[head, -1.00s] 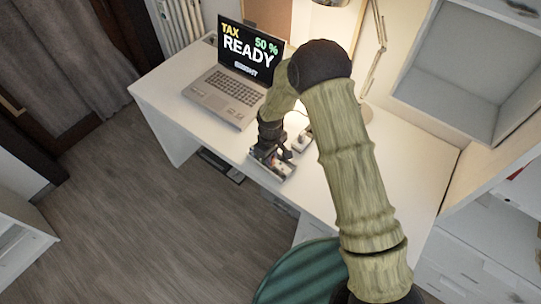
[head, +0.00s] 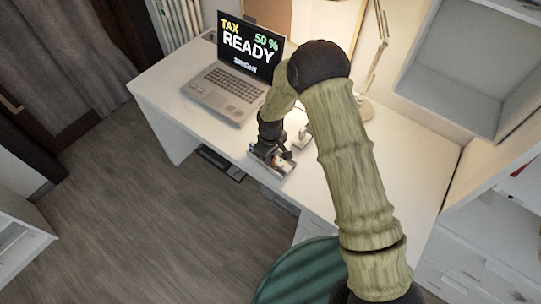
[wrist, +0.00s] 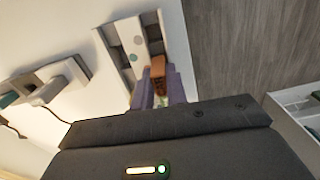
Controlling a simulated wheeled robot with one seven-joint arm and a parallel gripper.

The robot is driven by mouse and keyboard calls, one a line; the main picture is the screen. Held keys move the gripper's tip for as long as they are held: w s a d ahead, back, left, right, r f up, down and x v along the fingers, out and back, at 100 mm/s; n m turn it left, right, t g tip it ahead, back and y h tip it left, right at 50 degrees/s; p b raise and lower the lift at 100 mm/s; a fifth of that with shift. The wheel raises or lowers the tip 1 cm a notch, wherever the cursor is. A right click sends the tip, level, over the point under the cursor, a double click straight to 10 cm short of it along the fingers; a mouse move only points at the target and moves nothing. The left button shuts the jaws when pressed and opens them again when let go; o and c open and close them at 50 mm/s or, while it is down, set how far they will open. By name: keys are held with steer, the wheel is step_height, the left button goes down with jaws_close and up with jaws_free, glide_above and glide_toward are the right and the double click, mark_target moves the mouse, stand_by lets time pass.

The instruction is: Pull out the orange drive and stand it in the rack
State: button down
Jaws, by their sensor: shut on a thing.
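My gripper (wrist: 158,88) is shut on the orange drive (wrist: 158,68), which shows between its purple fingers in the wrist view. The grey rack (wrist: 112,42), with slots and pale round marks, lies right at the drive's far end. I cannot tell whether the drive's end is inside a slot or only over it. In the head view my gripper (head: 272,152) is low over the rack (head: 268,172) at the desk's front edge, and my arm hides part of this.
A grey block-like device (wrist: 62,76) with a cable stands left of the rack in the wrist view. An open laptop (head: 238,75) stands at the desk's left back, and a lamp (head: 366,108) behind my arm. The white desk (head: 395,165) is clear at right.

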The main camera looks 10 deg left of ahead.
steer(key=shift+f+b, duration=0.35)
steer(key=shift+f, duration=0.2)
steer(key=c, duration=1.3)
jaws_free()
step_height(320, 180, up, 17)
steer(key=shift+r+b, duration=0.2)
steer(key=shift+b, duration=0.65)
steer(key=s+d+r+m+t, duration=0.1)
steer(key=s+d+m, duration=0.3)
steer(key=d, duration=0.5)
steer(key=s+d+r+m+p, duration=0.1)
steer(key=s+d+r+m, duration=0.3)
steer(key=d, duration=0.6)
steer(key=s+d+r+m+t+p, duration=0.1)
steer(key=s+d+r+m, duration=0.2)
steer(key=d, duration=0.6)
steer(key=shift+s+d+r+m+t, duration=0.15)
steer(key=shift+s+d+m+t, duration=0.2)
steer(key=shift+s+m, duration=0.45)
